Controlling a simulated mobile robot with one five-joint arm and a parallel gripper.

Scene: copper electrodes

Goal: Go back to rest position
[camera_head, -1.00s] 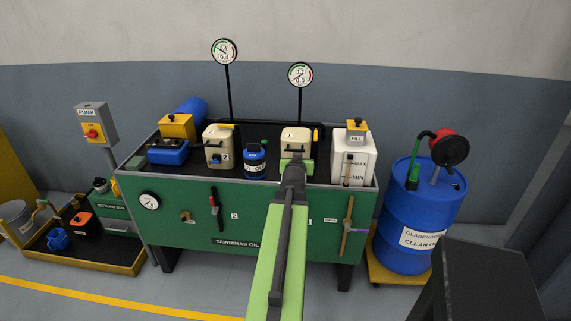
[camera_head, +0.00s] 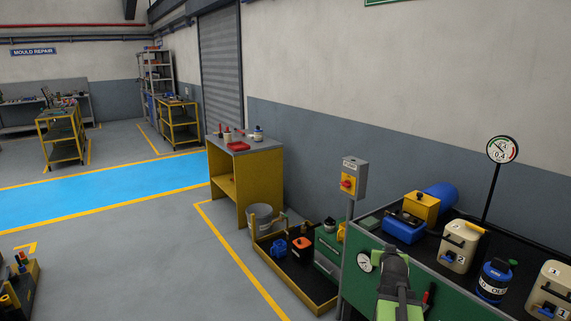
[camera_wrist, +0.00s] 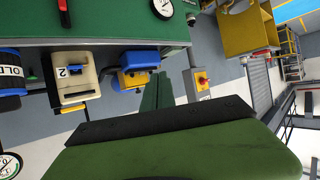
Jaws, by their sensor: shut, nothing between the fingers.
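My gripper (camera_wrist: 158,88) shows in the wrist view as two narrow green fingers lying together, with nothing between them. In the head view my green and dark grey arm reaches up from the bottom right, in front of the green tank bench (camera_head: 350,292). The fingertips are hard to make out there. In the wrist view the picture is turned over, and the fingers are near a blue and yellow unit (camera_wrist: 138,62) and a beige can marked 2 (camera_wrist: 75,78). I cannot tell the exact gap to them.
A grey switch box (camera_head: 354,178) stands on a post left of the bench. A low tray (camera_head: 322,303) with small containers and a yellow cabinet (camera_head: 262,185) are further left. A blue floor lane (camera_head: 110,192) and open grey floor lie left.

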